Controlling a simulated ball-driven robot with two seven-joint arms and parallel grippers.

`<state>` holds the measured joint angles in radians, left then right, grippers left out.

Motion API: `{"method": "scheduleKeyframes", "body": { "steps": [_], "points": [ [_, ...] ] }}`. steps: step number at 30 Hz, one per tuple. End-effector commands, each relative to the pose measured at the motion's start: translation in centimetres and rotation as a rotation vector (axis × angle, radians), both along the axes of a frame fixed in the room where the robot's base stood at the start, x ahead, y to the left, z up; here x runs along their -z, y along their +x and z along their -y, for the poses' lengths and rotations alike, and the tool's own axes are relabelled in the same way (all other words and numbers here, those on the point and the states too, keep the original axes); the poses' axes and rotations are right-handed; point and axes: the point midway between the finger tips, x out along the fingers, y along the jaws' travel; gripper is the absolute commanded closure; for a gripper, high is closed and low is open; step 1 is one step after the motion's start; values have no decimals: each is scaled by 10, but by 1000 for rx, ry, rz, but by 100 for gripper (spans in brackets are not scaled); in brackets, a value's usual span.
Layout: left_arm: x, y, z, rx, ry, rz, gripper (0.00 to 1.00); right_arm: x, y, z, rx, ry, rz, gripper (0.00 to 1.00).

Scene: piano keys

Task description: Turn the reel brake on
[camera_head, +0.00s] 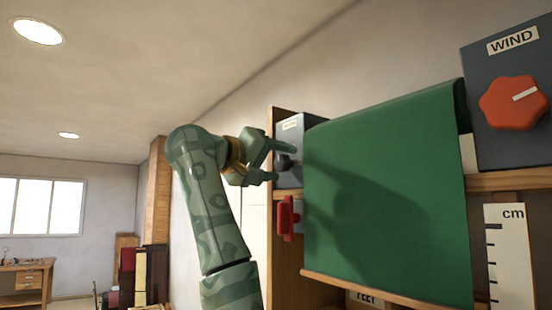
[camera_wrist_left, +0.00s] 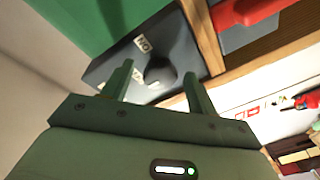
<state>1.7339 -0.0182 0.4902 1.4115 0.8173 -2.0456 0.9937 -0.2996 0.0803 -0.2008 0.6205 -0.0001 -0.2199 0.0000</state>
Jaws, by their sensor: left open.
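A dark grey box (camera_head: 293,132) with a small pale label, too small to read, stands on the shelf left of the green cloth. A black knob (camera_head: 284,161) is on its front; I take this to be the brake control. In the left wrist view the box (camera_wrist_left: 120,52) bears an "ON" label (camera_wrist_left: 143,44) and the dark knob (camera_wrist_left: 163,75). My left gripper (camera_head: 284,164) is open, its fingers on either side of the knob in the picture. In the left wrist view, the fingertips (camera_wrist_left: 156,70) also flank the knob; contact cannot be told. My right gripper is out of view.
A green cloth (camera_head: 390,190) hangs just right of the box. A red handle (camera_head: 287,217) is mounted below it. At right are a grey "WIND" box (camera_head: 480,70) with an orange knob (camera_head: 512,103) and a "cm" ruler (camera_head: 508,265). A workbench (camera_head: 25,278) stands far left.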

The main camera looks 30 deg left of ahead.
Motion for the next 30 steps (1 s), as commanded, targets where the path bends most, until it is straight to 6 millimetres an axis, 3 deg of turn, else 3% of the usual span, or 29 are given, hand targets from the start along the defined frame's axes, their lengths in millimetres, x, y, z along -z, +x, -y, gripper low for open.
{"method": "scheduleKeyframes", "body": {
  "steps": [2, 7, 8, 20, 30],
  "points": [
    [0, 0, 0, 0, 0, 0, 41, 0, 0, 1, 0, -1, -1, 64],
    [0, 0, 0, 0, -1, 0, 83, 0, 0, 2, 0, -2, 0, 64],
    [0, 0, 0, -1, -1, -1, 86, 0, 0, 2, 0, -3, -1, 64],
    [3, 0, -1, -2, 52, 20, 85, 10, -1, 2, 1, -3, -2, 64],
    [7, 0, -2, -3, 283, 114, 85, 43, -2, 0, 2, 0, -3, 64]
  ]
}}
